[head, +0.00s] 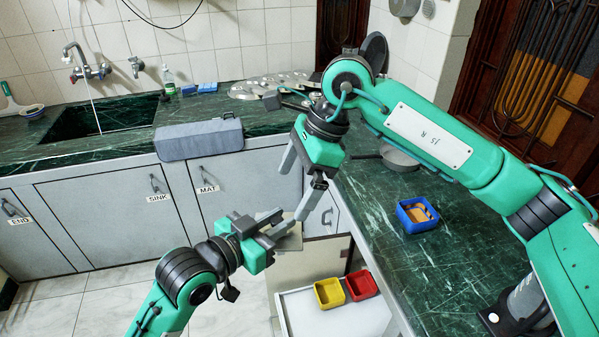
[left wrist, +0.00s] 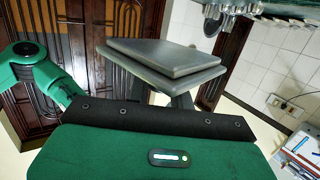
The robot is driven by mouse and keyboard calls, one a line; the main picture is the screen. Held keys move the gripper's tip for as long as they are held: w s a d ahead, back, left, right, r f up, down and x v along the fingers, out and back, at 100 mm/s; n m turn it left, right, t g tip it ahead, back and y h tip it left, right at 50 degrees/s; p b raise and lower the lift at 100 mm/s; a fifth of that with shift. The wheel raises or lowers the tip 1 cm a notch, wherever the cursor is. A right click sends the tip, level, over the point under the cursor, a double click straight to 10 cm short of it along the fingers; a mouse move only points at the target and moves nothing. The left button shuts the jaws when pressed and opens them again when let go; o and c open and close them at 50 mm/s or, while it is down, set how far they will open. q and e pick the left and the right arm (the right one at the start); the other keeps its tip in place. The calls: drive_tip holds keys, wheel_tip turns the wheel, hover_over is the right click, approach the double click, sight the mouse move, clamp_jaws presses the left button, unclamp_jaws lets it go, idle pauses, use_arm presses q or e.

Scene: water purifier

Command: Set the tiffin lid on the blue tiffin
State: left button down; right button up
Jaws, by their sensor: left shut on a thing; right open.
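The blue tiffin (head: 417,215) sits uncovered on the green counter at right, with tan food inside. My left gripper (head: 272,229) is shut on the grey tiffin lid (head: 291,240), in front of the cabinets and well left of the blue tiffin. The lid fills the upper middle of the left wrist view (left wrist: 165,59) as a stepped, square slab, tilted there. My right gripper (head: 292,195) is open just above the left one, its fingers pointing down; nothing shows between them. The gripper fingers partly hide the lid in the head view.
A yellow tiffin (head: 329,293) and a red tiffin (head: 362,284) stand on a white surface (head: 305,318) below the counter. A pan (head: 399,158) lies behind the blue tiffin. A grey-blue case (head: 199,139) rests by the sink (head: 100,118). The counter in front of the blue tiffin is clear.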

sight(276, 218)
drive_tip(key=x, duration=1)
drive_tip(key=c, duration=0.7)
use_arm(q)
drive_tip(key=c, duration=1.1)
unclamp_jaws()
drive_tip(key=shift+c, duration=0.2)
drive_tip(key=shift+d, duration=0.1)
use_arm(e)
drive_tip(key=shift+a, duration=0.1)
use_arm(q)
drive_tip(key=shift+r, duration=0.1)
